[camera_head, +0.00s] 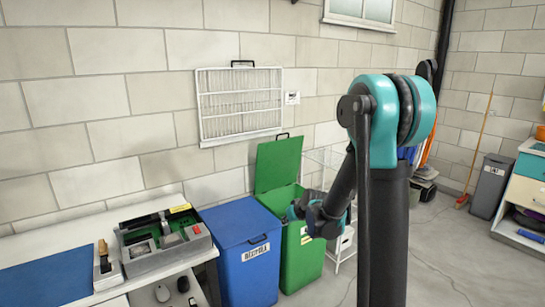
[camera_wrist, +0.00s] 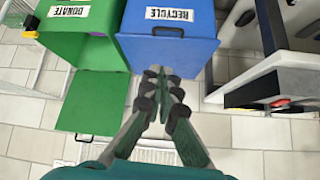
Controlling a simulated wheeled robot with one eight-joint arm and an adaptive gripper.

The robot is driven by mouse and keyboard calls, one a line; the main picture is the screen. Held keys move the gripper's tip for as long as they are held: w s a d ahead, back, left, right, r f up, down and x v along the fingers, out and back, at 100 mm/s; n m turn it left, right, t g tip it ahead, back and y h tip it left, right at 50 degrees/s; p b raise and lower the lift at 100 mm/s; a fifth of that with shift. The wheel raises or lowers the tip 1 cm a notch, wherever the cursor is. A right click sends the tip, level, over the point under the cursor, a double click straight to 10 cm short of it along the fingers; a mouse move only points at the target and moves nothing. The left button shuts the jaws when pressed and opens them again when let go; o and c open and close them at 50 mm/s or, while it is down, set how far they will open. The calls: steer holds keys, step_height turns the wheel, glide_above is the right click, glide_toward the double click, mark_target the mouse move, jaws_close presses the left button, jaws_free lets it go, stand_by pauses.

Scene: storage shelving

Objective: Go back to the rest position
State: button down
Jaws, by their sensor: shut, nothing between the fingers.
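My gripper (camera_wrist: 158,74) shows in the wrist view with its fingers together and nothing between them. The fingertips overlap the near edge of the blue bin (camera_wrist: 185,45) in that view; I cannot tell the gap between them. In the head view my arm reaches down so that its wrist end is in front of the green bin (camera_head: 301,258), close to the blue bin (camera_head: 244,262). The fingertips are not clear there. The green bin's lid (camera_head: 278,163) stands raised toward the wall; the blue bin's top is closed.
A white wire rack (camera_head: 345,240) stands behind my arm. A grey bin (camera_head: 490,187) and a drawer cabinet (camera_head: 525,190) stand at right. Floor at lower right is clear.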

steer(key=s+d+m+g+h, duration=0.1)
steer(key=s+d, duration=0.3)
steer(key=s, duration=0.6)
steer(key=s+d+f+m+g+h, duration=0.1)
steer(key=s+d, duration=0.4)
steer(key=s, duration=0.5)
steer(key=s+d+f+m+g+h, duration=0.1)
steer(key=s+d, duration=0.3)
steer(key=s, duration=0.6)
steer(key=shift+s+d+m+g+h, duration=0.35)
steer(key=shift+m+h, duration=0.25)
steer(key=shift+m, duration=0.2)
steer(key=shift+w, duration=0.1)
